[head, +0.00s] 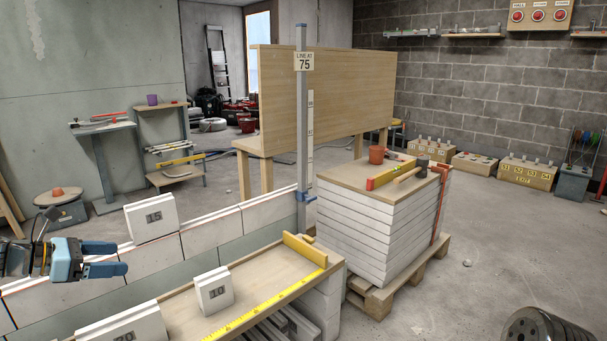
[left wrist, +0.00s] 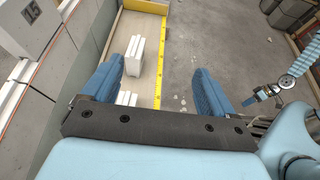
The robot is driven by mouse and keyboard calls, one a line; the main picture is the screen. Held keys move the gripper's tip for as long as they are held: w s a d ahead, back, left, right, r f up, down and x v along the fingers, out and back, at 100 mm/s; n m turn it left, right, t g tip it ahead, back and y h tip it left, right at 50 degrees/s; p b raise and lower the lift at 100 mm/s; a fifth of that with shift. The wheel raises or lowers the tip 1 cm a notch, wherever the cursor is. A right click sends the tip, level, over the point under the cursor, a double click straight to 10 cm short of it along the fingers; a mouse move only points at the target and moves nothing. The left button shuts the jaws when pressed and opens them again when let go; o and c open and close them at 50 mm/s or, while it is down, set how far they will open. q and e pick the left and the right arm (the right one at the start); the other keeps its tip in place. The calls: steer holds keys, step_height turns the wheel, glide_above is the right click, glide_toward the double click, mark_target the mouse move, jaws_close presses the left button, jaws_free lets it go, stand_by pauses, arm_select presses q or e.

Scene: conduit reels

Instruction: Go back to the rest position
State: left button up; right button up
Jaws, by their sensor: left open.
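My left gripper (head: 124,258) comes in from the left edge of the head view. Its two blue fingers are apart with nothing between them. In the left wrist view the open fingers (left wrist: 158,66) point down over the workbench, with a white block standing on the board beyond them. In the head view the gripper is left of the white block marked 10 (head: 214,290) and below the white block marked 15 (head: 151,217), touching neither. The block marked 15 also shows in the left wrist view (left wrist: 32,20).
A wooden bench board (head: 262,280) carries a yellow ruler and a block marked 20 (head: 130,325). A grey post (head: 302,130) with a "LINE AT 75" sign stands behind. A stack of white slabs (head: 370,225) sits on a pallet at right.

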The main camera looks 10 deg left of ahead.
arm_select(q)
steer(key=d+f+m+g+y, duration=0.1)
steer(key=d+f+m+g, duration=0.3)
steer(key=f, duration=0.7)
steer(key=d+f+m+g+y, duration=0.1)
steer(key=d+f, duration=0.6)
steer(key=f, duration=0.4)
steer(key=d+f+m+g+y, duration=0.1)
steer(key=d+f+m+g, duration=0.3)
steer(key=f, duration=0.6)
steer(key=s+d+f+m, duration=0.7)
steer(key=s+d+m, duration=0.1)
steer(key=s+d, duration=0.2)
steer(key=s+d+f+m+y, duration=0.1)
steer(key=s+d+f+m, duration=0.6)
steer(key=s+d+m, duration=0.2)
steer(key=shift+s+d+f, duration=0.35)
steer(key=shift+s+d, duration=0.1)
steer(key=shift+d, duration=0.8)
